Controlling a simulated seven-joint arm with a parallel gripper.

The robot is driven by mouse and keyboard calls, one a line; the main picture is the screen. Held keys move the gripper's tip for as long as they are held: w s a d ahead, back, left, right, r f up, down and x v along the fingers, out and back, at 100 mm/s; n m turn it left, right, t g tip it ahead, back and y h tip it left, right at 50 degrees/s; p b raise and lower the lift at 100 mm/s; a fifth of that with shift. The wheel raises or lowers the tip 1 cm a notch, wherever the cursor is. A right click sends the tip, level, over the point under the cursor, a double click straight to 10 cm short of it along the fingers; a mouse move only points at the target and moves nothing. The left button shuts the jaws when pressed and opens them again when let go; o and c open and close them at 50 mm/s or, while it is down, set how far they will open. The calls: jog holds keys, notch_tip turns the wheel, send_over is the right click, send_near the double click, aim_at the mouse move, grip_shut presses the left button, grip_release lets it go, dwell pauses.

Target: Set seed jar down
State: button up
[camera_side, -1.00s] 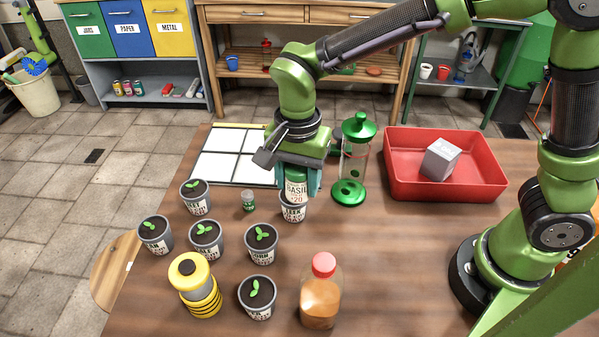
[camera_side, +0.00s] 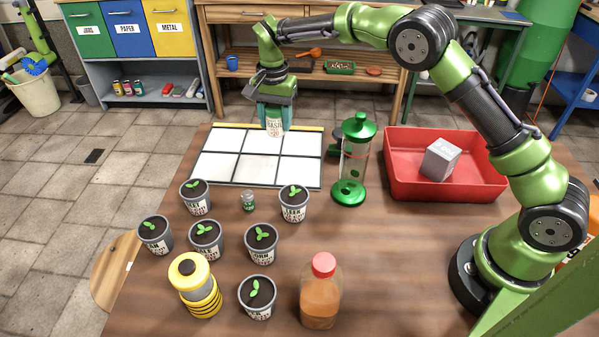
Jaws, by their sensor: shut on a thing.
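The seed jar (camera_side: 274,124), with a white label reading basil, is upright in my gripper (camera_side: 274,118). My gripper is shut on the jar and points down, with teal fingers on either side of it. The jar is at the back right part of a white panel divided into several squares (camera_side: 222,165). I cannot tell whether the jar's base touches the panel or is above it.
A green-lidded clear canister (camera_side: 355,160) stands right of the panel. A red tray (camera_side: 445,190) holds a grey box (camera_side: 440,159). Several seedling pots (camera_side: 261,243), a small green-capped jar (camera_side: 248,201), a yellow-striped container (camera_side: 196,285) and an orange bottle (camera_side: 320,292) stand in front.

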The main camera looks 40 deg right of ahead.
jog(key=shift+f, duration=2.85)
jog(key=shift+f, duration=0.25)
jog(key=o, duration=1.1)
jog(key=shift+c, duration=0.2)
